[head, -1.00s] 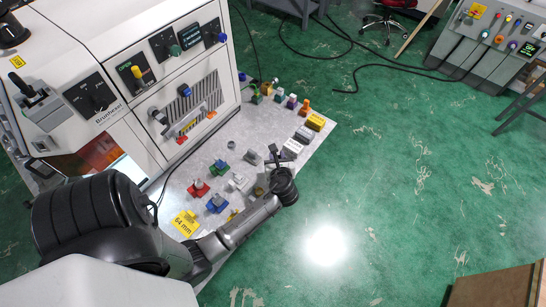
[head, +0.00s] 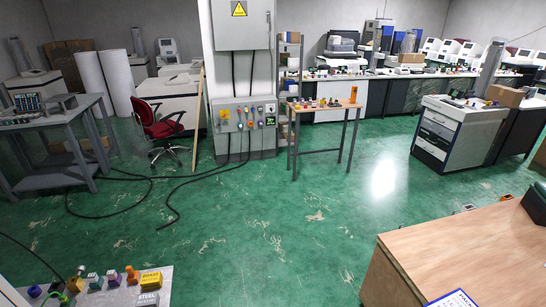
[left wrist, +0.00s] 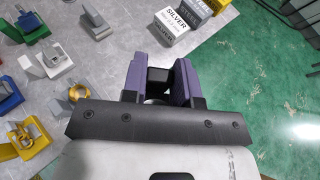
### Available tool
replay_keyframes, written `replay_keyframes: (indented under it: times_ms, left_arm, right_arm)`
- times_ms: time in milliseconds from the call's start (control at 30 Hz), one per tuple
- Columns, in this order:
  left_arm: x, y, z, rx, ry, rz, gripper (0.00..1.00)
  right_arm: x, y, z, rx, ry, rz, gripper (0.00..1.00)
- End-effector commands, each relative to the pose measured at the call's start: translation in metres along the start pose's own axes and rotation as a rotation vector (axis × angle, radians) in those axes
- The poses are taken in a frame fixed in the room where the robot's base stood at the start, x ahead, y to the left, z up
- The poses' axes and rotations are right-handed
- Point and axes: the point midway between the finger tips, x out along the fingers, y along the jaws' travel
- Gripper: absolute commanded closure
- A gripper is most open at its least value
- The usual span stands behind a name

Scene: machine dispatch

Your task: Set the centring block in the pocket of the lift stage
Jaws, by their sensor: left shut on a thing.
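In the left wrist view my left gripper (left wrist: 158,72) has its purple-grey fingers shut on a small dark piece (left wrist: 157,86), held above the grey tabletop. The fingers hide much of the piece, so I cannot tell its full shape or whether it is the centring block. I cannot make out the lift stage or its pocket for certain in either view. My left gripper is outside the head view, and my right gripper shows in neither view.
The grey tabletop (left wrist: 110,85) carries a box labelled SILVER (left wrist: 165,28), a grey block (left wrist: 95,22) and a blue piece (left wrist: 32,25). The head view shows a wooden table (head: 455,240), a small bench (head: 325,105), a red chair (head: 160,122) and floor cables. Open green floor (head: 270,210) lies between.

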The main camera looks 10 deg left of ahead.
Motion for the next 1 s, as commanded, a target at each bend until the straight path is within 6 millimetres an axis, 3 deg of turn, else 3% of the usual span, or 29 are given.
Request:
replay_keyframes:
  times_ms: [167, 333, 500, 700, 833, 1000]
  left_arm:
    - [-0.024, -0.018, -0.022, 0.033, -0.001, -0.076, 1.0]
    - [-0.076, -0.052, -0.018, 0.113, -0.008, -0.281, 1.0]
    - [-0.139, -0.088, 0.013, 0.238, -0.016, -0.588, 1.0]
    - [-0.202, -0.104, 0.05, 0.379, -0.017, -0.915, 1.0]
    - [-0.223, -0.102, 0.072, 0.447, -0.016, -1.068, 1.0]
    - [-0.219, -0.101, 0.104, 0.478, -0.012, -1.139, 1.0]
  right_arm:
    - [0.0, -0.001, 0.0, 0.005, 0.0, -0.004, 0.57]
    - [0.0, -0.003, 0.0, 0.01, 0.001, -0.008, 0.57]
    - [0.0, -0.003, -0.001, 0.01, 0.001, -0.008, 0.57]
    - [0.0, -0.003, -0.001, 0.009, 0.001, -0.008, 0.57]
    - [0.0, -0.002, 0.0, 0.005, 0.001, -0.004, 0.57]
    - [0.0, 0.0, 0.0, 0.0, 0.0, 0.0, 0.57]
